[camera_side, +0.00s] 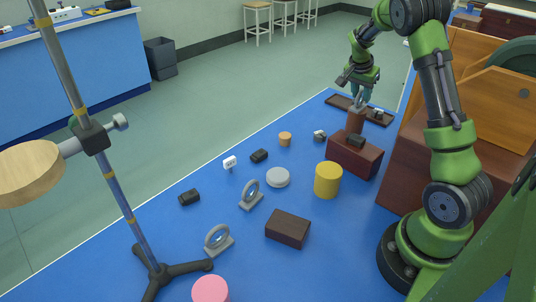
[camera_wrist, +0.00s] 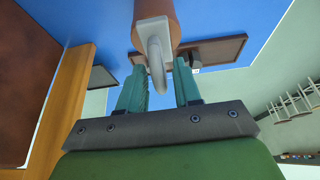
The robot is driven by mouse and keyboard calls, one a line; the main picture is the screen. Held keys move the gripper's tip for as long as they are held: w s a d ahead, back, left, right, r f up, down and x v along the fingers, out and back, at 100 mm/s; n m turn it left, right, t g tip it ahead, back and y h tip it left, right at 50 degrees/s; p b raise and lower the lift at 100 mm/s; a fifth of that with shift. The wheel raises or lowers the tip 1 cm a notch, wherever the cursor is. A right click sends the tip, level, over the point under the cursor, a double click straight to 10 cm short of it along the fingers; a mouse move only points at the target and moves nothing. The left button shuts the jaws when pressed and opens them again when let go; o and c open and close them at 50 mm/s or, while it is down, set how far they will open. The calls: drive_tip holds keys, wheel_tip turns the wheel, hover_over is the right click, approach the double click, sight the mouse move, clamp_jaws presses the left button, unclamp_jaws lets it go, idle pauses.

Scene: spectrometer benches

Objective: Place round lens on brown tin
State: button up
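A round lens (camera_side: 360,98) in a grey mount stands on top of the brown tin (camera_side: 355,122) at the back right. In the wrist view the lens ring (camera_wrist: 157,64) is seen nearly edge-on, its grey base resting on the end of the brown tin (camera_wrist: 167,9). My gripper (camera_side: 362,90) is right by the lens. In the wrist view its teal fingers (camera_wrist: 160,68) are apart, one on each side of the ring, with visible gaps. The gripper is open and holds nothing.
Two similar ring mounts (camera_side: 251,192) (camera_side: 218,238) stand on the blue mat. A dark red box (camera_side: 354,156), yellow cylinder (camera_side: 328,180), dark brown box (camera_side: 288,229) and pink cylinder (camera_side: 210,290) stand nearby. A brown tray (camera_side: 340,101) lies behind. A stand (camera_side: 128,217) rises at left.

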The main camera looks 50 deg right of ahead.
drive_tip(key=shift+o, duration=0.4)
drive_tip(key=shift+r, duration=0.1)
drive_tip(key=shift+r, duration=0.25)
drive_tip(key=v, duration=1.1)
drive_tip(key=s+a+r+n+t+y, duration=0.1)
drive_tip(key=a+r+n+t+y, duration=0.15)
drive_tip(key=a, duration=0.75)
drive_tip(key=s+a+r+n+t+y, duration=0.15)
drive_tip(key=a+n, duration=0.25)
drive_tip(key=a, duration=0.6)
drive_tip(key=s+a+f+n+t+y, duration=0.1)
drive_tip(key=s+a+n, duration=0.2)
drive_tip(key=a, duration=0.4)
drive_tip(key=s+a+f+n+t+y, duration=0.1)
drive_tip(key=s+a+n+t, duration=0.1)
drive_tip(key=s+a+n, duration=0.2)
drive_tip(key=s+a, duration=0.2)
drive_tip(key=a, duration=0.1)
drive_tip(key=shift+a+y, duration=0.3)
